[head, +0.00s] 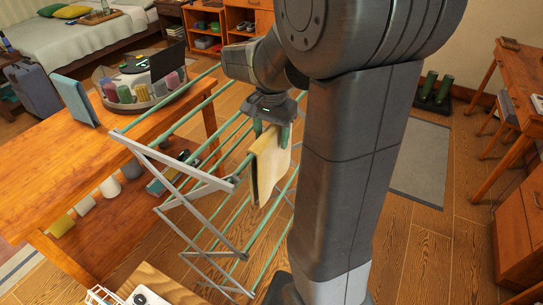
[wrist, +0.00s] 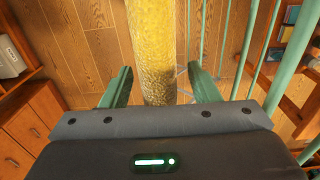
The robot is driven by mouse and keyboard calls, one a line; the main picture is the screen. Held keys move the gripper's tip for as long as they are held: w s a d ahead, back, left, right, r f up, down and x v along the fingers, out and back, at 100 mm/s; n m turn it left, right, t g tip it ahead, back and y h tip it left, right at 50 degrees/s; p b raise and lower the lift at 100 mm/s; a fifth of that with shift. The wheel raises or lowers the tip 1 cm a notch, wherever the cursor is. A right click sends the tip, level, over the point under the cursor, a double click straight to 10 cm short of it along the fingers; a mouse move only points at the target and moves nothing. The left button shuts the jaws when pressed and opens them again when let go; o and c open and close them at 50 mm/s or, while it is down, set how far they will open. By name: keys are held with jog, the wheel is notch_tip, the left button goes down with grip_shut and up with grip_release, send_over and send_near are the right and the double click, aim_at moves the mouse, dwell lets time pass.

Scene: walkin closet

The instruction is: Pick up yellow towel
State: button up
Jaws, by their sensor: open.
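The yellow towel (head: 268,165) hangs folded over a green bar of the drying rack (head: 190,185) in the head view. My gripper (head: 271,138) is just above it, pointing down, with its green fingers around the towel's top. In the wrist view the yellow towel (wrist: 155,50) runs as a long strip down between the two fingers. My gripper (wrist: 160,85) is open there, with a gap between each finger and the towel. The gap on the right looks a little wider. My arm hides part of the rack in the head view.
A wooden table (head: 70,165) stands left of the rack, bearing a round tray (head: 140,104) of rolled cloths and an upright blue item (head: 75,101). Rack bars (wrist: 270,50) run close on the right in the wrist view. Open floor lies beyond the rack.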

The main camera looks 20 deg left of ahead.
jog(key=shift+f, duration=0.35)
jog(key=shift+c, duration=0.3)
grip_shut()
